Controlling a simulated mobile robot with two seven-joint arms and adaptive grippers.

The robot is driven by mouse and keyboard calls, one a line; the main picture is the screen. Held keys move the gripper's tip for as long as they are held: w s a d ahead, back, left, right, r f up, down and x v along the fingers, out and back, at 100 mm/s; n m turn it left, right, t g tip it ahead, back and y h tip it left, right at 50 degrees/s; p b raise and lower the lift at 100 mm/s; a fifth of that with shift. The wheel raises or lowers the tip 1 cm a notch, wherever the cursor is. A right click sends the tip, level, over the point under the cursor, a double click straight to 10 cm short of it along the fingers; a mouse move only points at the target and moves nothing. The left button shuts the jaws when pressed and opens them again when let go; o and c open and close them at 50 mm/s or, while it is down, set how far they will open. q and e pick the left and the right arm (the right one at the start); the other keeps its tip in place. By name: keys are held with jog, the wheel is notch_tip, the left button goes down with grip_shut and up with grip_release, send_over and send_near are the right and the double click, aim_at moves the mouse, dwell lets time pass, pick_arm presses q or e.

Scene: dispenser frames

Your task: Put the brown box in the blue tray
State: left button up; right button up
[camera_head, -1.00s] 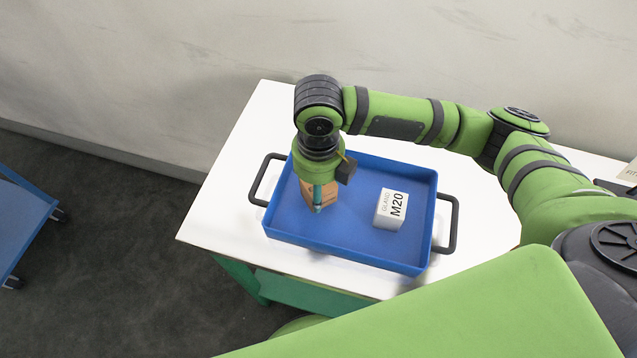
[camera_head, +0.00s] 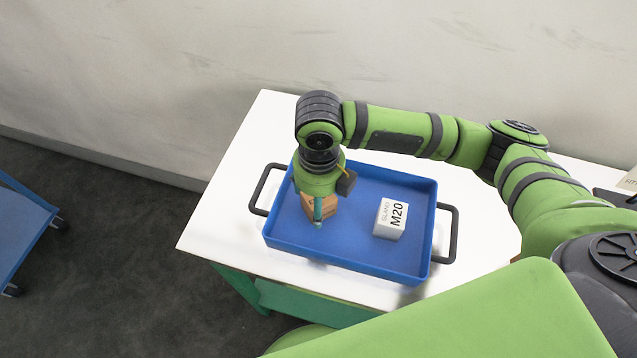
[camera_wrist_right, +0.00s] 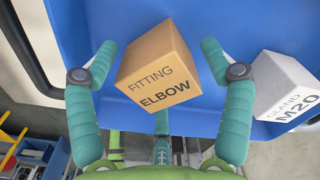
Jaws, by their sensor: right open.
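The brown box (camera_head: 322,207), labelled "FITTING ELBOW" in the right wrist view (camera_wrist_right: 158,75), is inside the blue tray (camera_head: 345,240), left of its middle. My right gripper (camera_wrist_right: 158,50) points down over the box. Its fingers are apart on either side of the box, with small gaps visible between fingers and box. In the head view the gripper and wrist hide part of the box. The blue tray's floor also shows in the right wrist view (camera_wrist_right: 75,20). My left gripper is not in view.
A white box labelled "GLAND M20" (camera_head: 390,218) stands in the tray, right of the brown box. The tray has dark handles (camera_head: 450,235) and sits on a white table (camera_head: 225,215). A blue cart (camera_head: 20,235) stands at the far left.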

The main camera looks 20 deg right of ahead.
notch_tip(320, 180, up, 12)
jog(key=b, duration=0.1)
jog(key=shift+b, duration=0.35)
jog(key=shift+f, duration=0.15)
